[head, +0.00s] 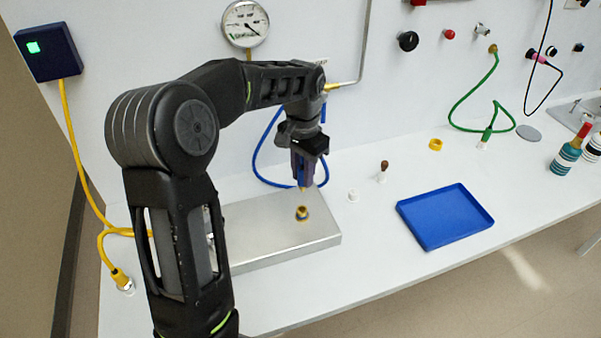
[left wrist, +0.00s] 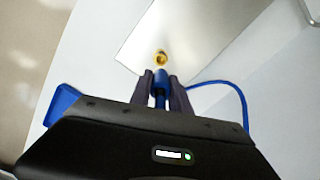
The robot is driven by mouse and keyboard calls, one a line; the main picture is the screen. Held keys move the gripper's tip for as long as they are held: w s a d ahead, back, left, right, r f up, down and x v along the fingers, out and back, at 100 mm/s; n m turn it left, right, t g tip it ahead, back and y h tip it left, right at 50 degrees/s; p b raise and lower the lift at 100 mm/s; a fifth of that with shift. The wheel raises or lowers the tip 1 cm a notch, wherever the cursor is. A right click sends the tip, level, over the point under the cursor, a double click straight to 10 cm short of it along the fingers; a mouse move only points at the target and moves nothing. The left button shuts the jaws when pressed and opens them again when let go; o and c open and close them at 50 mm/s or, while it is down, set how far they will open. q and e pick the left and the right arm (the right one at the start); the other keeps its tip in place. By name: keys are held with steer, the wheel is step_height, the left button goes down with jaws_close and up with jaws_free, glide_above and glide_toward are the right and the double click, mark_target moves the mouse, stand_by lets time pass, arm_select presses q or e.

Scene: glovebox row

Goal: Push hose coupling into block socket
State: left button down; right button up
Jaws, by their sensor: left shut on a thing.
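My left gripper (head: 303,180) points down over the right part of a silver metal block (head: 265,228). In the left wrist view the left gripper (left wrist: 161,78) is shut on the blue hose coupling (left wrist: 161,86), which sits between its two fingers. A brass socket (head: 302,213) stands on the block's top; it also shows in the left wrist view (left wrist: 160,59) just beyond the coupling's tip. In the head view the tip is a little above the socket. Whether they touch is hard to tell. The blue hose (head: 256,160) loops behind the gripper. My right gripper is out of view.
A blue tray (head: 444,216) lies right of the block. A small white fitting (head: 353,196), a brown-knobbed piece (head: 383,170) and a yellow ring (head: 435,144) stand on the white bench. A yellow cable (head: 88,190) hangs at left. A gauge (head: 245,23) is on the wall.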

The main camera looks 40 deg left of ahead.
mark_target(302, 190)
arm_select(q)
steer(key=shift+s+a, duration=0.1)
steer(key=shift+s, duration=0.05)
steer(key=shift+f+b, duration=1.8)
steer(key=shift+f, duration=1.05)
steer(key=shift+f+b, duration=1.2)
steer(key=shift+f, duration=0.45)
steer(key=c, duration=1.1)
jaws_free()
steer(key=shift+c, duration=0.2)
